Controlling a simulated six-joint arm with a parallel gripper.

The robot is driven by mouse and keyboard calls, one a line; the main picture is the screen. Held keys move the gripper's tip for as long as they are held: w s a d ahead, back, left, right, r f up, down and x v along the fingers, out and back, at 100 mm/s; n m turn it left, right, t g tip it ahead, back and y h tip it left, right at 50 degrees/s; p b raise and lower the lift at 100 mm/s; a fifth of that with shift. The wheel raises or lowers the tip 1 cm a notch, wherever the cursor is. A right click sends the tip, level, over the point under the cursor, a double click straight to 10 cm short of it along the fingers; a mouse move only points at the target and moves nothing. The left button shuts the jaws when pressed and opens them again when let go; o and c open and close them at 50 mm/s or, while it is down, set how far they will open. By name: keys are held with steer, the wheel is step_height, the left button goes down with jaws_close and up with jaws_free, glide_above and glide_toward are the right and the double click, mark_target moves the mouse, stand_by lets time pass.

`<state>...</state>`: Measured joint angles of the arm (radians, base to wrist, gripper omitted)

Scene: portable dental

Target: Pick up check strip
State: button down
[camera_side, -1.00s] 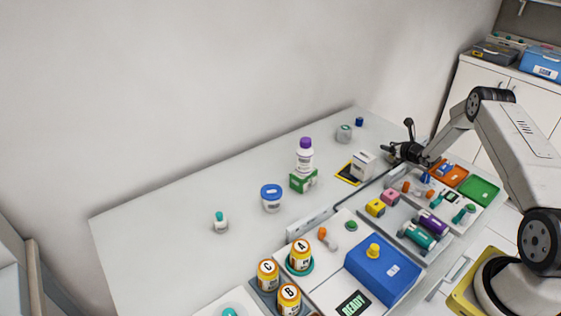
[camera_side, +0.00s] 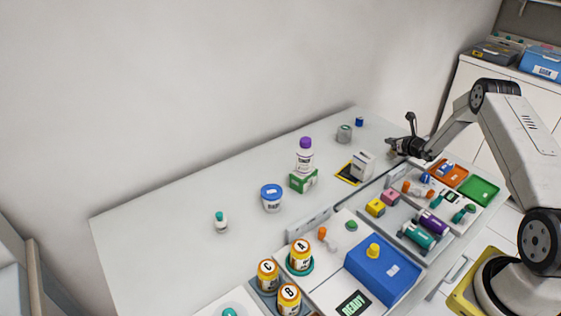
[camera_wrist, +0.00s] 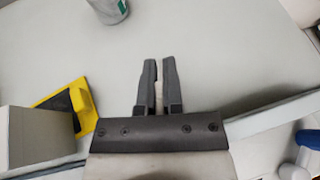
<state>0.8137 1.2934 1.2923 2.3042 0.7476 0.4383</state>
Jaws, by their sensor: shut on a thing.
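My gripper (camera_side: 391,148) is at the right of the table, past the white box. In the wrist view its two dark fingers (camera_wrist: 158,88) are close together, with a thin pale piece (camera_wrist: 159,97) between them. The fingers are shut on this piece, which is probably the check strip. Most of it is hidden by the fingers, and no markings can be read. In the side view it is too small to make out. Bare tabletop shows around the fingertips in the wrist view.
The white box (camera_side: 362,165) stands beside a yellow-edged black pad (camera_side: 349,173). A grey canister (camera_side: 344,133) and a small blue item (camera_side: 359,121) are farther back. Trays with an orange bin (camera_side: 458,179) and a green bin (camera_side: 485,191) lie in front.

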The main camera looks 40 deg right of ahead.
steer(key=s+a+r, duration=0.7)
steer(key=s+r, duration=0.3)
steer(key=s, duration=0.1)
steer(key=shift+s+a+r, duration=0.35)
steer(key=shift+a+r, duration=0.05)
steer(key=shift+a, duration=0.1)
stand_by(0.7)
